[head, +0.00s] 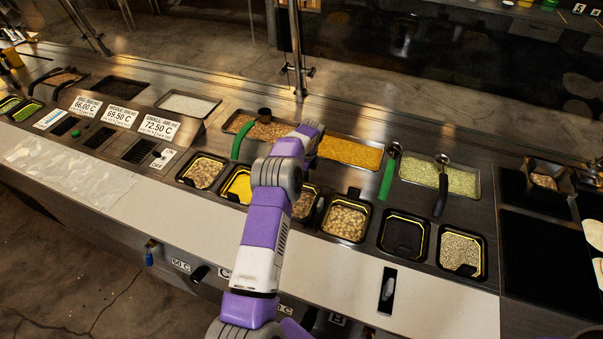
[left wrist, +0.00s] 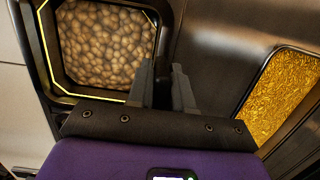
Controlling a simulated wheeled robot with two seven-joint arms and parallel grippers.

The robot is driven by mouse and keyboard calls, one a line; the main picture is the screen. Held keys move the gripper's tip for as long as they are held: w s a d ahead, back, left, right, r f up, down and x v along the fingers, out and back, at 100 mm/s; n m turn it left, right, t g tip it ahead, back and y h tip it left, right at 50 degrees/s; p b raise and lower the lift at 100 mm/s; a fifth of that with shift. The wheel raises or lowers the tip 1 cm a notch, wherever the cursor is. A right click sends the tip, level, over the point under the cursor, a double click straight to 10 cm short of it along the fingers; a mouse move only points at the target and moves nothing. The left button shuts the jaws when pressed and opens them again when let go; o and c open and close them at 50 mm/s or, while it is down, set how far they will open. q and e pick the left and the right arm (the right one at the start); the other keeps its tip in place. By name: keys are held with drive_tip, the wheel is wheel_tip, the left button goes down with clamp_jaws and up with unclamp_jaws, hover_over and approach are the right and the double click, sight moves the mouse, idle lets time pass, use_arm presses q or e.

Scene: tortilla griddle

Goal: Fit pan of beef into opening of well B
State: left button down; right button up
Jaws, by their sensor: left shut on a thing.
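A black pan with a yellow inner rim (left wrist: 45,45), filled with brown rounded lumps (left wrist: 105,42), lies at upper left in the left wrist view. My left gripper (left wrist: 163,84) is shut at this pan's edge, on its dark tab. My right gripper is not in view.
Behind are a yellow tray (head: 350,152) and a pale green tray (head: 440,177). The white counter strip (head: 440,307) is mostly clear.

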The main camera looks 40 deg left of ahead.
use_arm(q)
drive_tip(key=shift+f+b, duration=0.5)
drive_tip(key=shift+f, duration=0.3)
drive_tip(key=c, duration=0.9)
unclamp_jaws()
drive_tip(key=shift+c, duration=0.2)
drive_tip(key=r, duration=0.5)
drive_tip(key=d+r, duration=0.1)
drive_tip(key=r, duration=0.1)
drive_tip(key=shift+w+r, duration=0.2)
drive_tip(key=shift+r, duration=0.1)
drive_tip(key=shift+s+f, duration=0.1)
